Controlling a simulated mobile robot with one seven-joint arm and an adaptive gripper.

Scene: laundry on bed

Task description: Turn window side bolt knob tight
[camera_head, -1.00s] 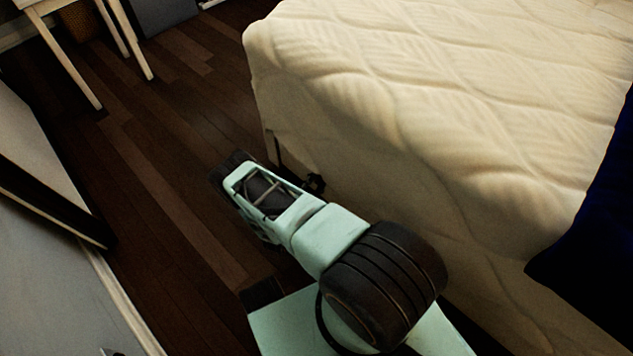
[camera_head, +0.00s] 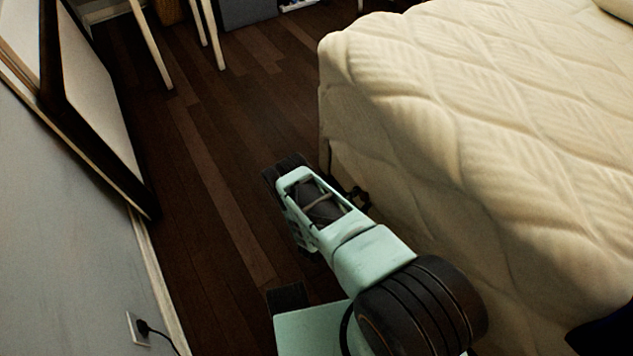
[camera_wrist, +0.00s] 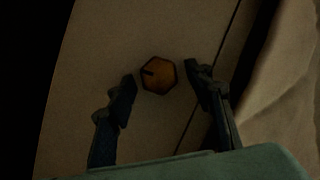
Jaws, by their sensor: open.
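The bolt knob (camera_wrist: 158,75) shows in the wrist view as an orange-brown hexagon with a dark rim and a short dark mark at its upper left. It sits on a pale flat panel (camera_wrist: 95,55). My gripper (camera_wrist: 161,73) is open, with one dark finger to the left of the knob and the other to its right. Gaps show on both sides, so it does not hold the knob. In the head view my arm reaches low beside the bed (camera_head: 450,110), and the knob is not visible there.
Pale fabric (camera_wrist: 290,95) hangs close to my right finger in the wrist view. A plug (camera_head: 143,328) sits in the wall. Table legs (camera_head: 205,35) stand at the back.

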